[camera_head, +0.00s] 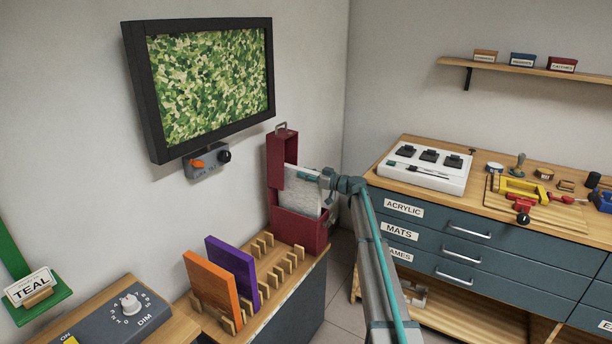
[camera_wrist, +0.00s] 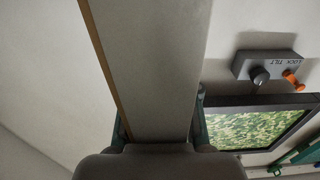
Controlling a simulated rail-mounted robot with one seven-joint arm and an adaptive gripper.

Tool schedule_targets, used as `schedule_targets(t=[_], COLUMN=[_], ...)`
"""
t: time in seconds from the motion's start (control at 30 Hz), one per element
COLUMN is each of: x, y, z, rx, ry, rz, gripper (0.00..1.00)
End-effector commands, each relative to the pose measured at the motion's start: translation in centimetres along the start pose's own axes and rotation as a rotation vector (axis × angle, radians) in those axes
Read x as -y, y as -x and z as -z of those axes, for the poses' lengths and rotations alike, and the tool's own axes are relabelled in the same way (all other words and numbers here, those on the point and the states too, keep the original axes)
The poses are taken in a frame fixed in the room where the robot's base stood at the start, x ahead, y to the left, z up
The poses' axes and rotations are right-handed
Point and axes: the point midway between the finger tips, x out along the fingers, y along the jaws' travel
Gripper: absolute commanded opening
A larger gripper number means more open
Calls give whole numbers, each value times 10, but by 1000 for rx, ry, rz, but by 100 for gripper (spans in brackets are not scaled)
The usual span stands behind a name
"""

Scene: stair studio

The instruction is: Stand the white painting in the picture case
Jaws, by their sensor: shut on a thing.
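The white painting (camera_head: 303,191) is a pale flat panel. It stands roughly upright at the open red picture case (camera_head: 301,231), its lower edge meeting the case's lower part. I cannot tell whether that edge rests inside or is only held there. My gripper (camera_head: 317,177) is shut on the painting's upper right part. In the wrist view the painting (camera_wrist: 155,65) runs up from between the fingers (camera_wrist: 160,125), showing a brown edge on its left. The case does not show clearly in the wrist view.
A wooden rack on the bench holds an orange panel (camera_head: 213,288) and a purple panel (camera_head: 231,272); its slots nearer the case are empty. A framed screen (camera_head: 210,85) hangs above, with a control box (camera_head: 207,162) under it. A drawer cabinet (camera_head: 470,235) stands at right.

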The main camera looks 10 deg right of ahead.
Motion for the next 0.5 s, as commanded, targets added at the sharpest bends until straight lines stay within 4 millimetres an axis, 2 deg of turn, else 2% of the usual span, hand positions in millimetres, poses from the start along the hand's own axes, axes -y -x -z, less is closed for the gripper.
schedule_targets(t=[0.5], x=[0], y=[0], z=[-34], rx=[-1], ry=[0], rz=[0], gripper=[0])
